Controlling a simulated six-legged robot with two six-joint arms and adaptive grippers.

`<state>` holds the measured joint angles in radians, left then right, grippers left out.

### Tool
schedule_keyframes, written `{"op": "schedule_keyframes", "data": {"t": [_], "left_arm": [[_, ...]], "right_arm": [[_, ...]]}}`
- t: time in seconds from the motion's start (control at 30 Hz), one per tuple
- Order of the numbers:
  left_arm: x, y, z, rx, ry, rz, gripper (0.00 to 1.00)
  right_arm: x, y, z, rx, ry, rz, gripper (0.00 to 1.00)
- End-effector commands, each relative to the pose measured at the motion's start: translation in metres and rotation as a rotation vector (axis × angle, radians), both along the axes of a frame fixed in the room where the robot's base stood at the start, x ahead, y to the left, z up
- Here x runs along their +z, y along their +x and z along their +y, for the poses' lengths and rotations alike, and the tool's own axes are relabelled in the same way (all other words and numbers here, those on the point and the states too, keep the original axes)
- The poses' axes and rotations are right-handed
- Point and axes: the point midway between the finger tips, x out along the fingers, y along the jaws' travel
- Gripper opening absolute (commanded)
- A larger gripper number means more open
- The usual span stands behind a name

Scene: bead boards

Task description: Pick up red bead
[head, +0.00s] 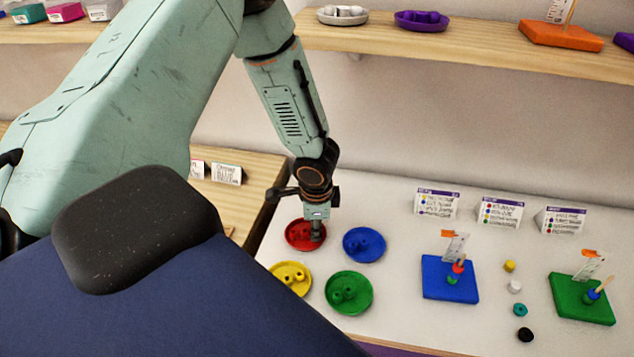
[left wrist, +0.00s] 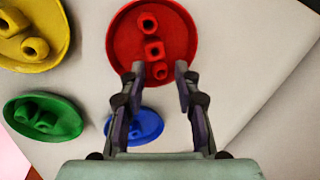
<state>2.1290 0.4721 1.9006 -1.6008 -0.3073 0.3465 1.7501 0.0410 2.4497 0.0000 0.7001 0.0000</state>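A red dish (head: 294,238) sits on the white table and also shows in the left wrist view (left wrist: 125,35). Three red beads lie in it: one near the far rim (left wrist: 148,22), one in the middle (left wrist: 154,52) and one nearest my gripper (left wrist: 160,71). My left gripper (head: 317,234) points down at the right part of the dish. In the left wrist view its fingers (left wrist: 160,74) are apart, one on each side of the nearest red bead. Whether they touch it I cannot tell. In the head view the gripper hides part of the dish. My right gripper is not in view.
Blue (head: 364,244), green (head: 349,292) and yellow (head: 290,278) dishes with beads stand close by. To the right are a blue peg board (head: 435,275), a green peg board (head: 570,295) and several loose beads. A wooden shelf (head: 460,42) runs above the table.

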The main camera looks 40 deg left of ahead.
Motion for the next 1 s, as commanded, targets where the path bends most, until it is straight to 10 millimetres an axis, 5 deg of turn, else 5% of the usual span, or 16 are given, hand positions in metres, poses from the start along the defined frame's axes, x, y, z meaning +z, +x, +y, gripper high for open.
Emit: {"op": "schedule_keyframes", "data": {"t": [0.27,0.53,1.0], "left_arm": [[-0.0032,0.0027,0.0,0.001,-0.001,0.001,0.32],[-0.0047,0.0013,-0.0005,0.0,-0.003,0.004,0.11],[0.0022,0.0029,0.0003,0.002,-0.001,0.0,0.0]], "right_arm": [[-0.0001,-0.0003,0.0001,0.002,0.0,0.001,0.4],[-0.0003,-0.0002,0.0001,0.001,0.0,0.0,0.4],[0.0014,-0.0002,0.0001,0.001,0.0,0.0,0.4]]}}
